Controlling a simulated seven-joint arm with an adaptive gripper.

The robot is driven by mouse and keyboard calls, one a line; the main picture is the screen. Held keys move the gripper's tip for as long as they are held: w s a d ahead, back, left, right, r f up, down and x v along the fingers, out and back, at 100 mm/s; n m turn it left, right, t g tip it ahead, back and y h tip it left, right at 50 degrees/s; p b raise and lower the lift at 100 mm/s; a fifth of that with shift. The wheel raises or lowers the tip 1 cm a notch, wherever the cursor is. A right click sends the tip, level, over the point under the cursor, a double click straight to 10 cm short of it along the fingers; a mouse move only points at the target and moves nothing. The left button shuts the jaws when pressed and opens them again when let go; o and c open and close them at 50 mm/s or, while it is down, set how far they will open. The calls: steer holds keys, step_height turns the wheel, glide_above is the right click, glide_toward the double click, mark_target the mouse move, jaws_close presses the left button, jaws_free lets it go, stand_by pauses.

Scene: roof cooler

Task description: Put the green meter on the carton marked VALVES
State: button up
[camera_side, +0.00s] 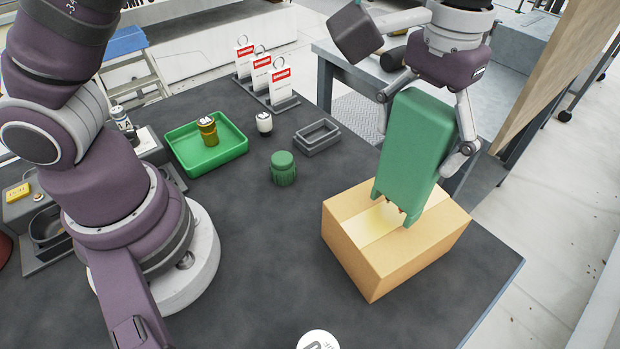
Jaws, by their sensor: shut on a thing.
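The green meter (418,135) is a tall green block with short prongs at its lower end. My gripper (427,122) is shut on its sides, near the middle of its height. The meter is slightly tilted in the picture and is over the top of a tan cardboard carton (375,262). Its prongs overlap the carton's top face; I cannot tell whether they touch it or hang just above. No VALVES marking is readable on the visible carton faces. The meter hides part of the carton's top.
A green tray (187,168) holding a gold-brown can (208,131), a white jar (264,123), a green ribbed cap (283,168) and a grey tray (317,143) stand to the left. DANGER tags (262,75) stand behind. The dark tabletop (270,260) left of the carton is clear.

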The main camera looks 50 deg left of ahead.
steer(key=shift+f, duration=0.65)
steer(key=o, duration=1.2)
